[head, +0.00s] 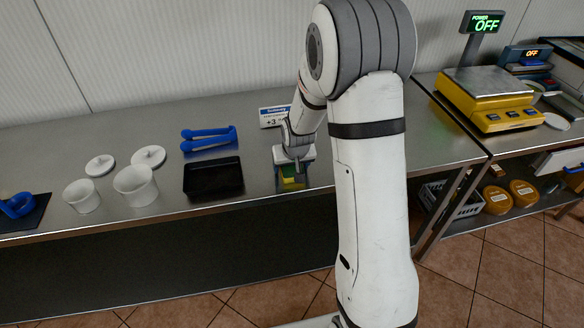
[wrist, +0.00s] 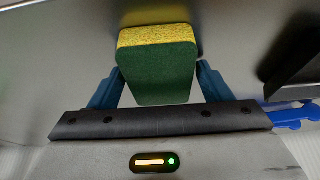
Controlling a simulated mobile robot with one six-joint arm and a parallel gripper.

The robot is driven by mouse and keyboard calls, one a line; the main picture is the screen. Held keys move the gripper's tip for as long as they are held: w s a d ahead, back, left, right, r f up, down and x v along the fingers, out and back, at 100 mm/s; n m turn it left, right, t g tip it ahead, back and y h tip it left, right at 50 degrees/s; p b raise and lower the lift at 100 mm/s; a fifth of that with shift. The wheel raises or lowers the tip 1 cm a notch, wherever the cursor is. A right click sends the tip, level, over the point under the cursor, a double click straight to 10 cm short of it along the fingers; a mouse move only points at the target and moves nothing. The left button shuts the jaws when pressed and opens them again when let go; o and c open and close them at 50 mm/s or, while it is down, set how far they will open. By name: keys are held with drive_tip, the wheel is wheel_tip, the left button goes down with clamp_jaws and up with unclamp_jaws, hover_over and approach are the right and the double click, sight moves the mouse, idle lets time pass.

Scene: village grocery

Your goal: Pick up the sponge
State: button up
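The sponge, yellow with a green side, is on the steel counter below my gripper in the head view (head: 292,178). In the wrist view the sponge (wrist: 157,75) is large, with its green face toward the camera and its yellow part along the top. My gripper (wrist: 160,80) has its two blue fingers apart, one on each side of the sponge. A narrow gap shows at the right finger; the left finger is very close to the sponge, and I cannot tell whether it touches. In the head view my gripper (head: 298,162) points down, its fingers mostly hidden.
A black tray (head: 213,180) lies just left of the sponge, with blue tongs (head: 208,138) behind it. White tubs (head: 136,186) and lids stand further left. A price sign (head: 273,117) stands behind my gripper. A yellow scale (head: 488,98) is at the right.

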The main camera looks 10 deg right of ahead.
drive_tip(key=c, duration=0.8)
drive_tip(key=shift+r+p, duration=0.35)
drive_tip(key=shift+p, duration=0.15)
wheel_tip(320, 180, up, 10)
drive_tip(key=b, duration=0.1)
drive_tip(key=o, duration=0.5)
drive_tip(key=shift+f, duration=0.1)
drive_tip(key=c, duration=0.4)
drive_tip(key=shift+o, duration=0.2)
